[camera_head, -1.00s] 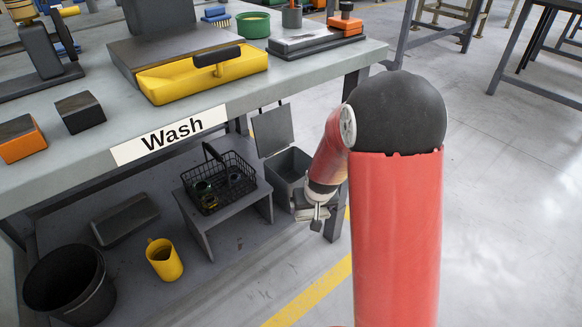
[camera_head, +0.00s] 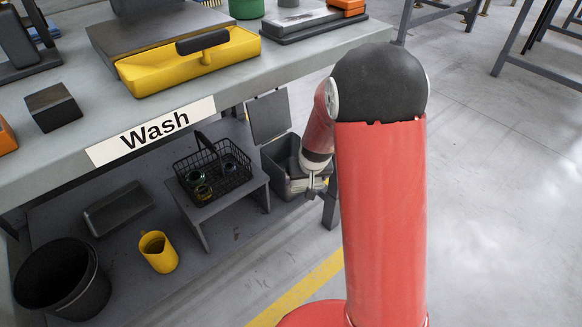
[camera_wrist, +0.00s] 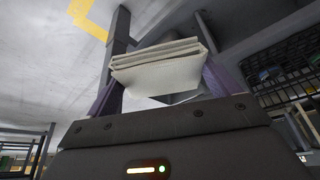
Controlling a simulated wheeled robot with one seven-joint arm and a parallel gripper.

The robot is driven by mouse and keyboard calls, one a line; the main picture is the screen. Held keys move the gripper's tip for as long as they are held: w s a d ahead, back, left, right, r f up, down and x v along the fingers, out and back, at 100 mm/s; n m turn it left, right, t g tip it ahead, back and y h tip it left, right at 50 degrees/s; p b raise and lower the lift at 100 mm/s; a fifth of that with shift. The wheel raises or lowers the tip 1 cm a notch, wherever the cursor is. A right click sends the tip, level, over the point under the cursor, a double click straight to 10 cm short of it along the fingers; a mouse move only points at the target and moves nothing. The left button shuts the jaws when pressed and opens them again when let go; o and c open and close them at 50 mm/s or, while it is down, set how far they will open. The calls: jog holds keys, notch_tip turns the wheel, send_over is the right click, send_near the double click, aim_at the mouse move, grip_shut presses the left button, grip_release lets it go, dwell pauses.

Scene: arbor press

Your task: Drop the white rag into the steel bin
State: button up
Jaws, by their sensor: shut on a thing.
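The white rag (camera_wrist: 160,65) is folded in layers and held between the two purple fingers of my gripper (camera_wrist: 160,75) in the wrist view. In the head view my gripper (camera_head: 312,186) points down at the right side of the open steel bin (camera_head: 274,174), overlapping its right part in the picture. The bin is grey, stands under the bench by the right leg, and has its lid (camera_head: 268,117) raised at the back. My arm hides part of the bin. I cannot tell whether the rag is over the opening, or pick it out surely in the head view.
The Wash bench (camera_head: 60,150) overhangs the bin area. A black wire basket (camera_head: 235,178) with jars sits on a low stand left of the bin. A yellow jug (camera_head: 160,258), black bucket (camera_head: 97,292) and dark tray (camera_head: 118,210) are further left. Open floor lies right.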

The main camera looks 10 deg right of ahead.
jog(key=w+d+f, duration=0.1)
jog(key=w+f, duration=0.1)
jog(key=w, duration=2)
jog(key=f+b, duration=0.1)
jog(key=f, duration=0.1)
jog(key=f+b, duration=0.2)
jog(key=f, duration=0.1)
jog(key=shift+w+f+b, duration=0.3)
jog(key=shift+f, duration=0.05)
jog(key=o, duration=0.7)
jog(key=v, duration=0.7)
jog(key=shift+s+r, duration=0.15)
jog(key=shift+r, duration=0.25)
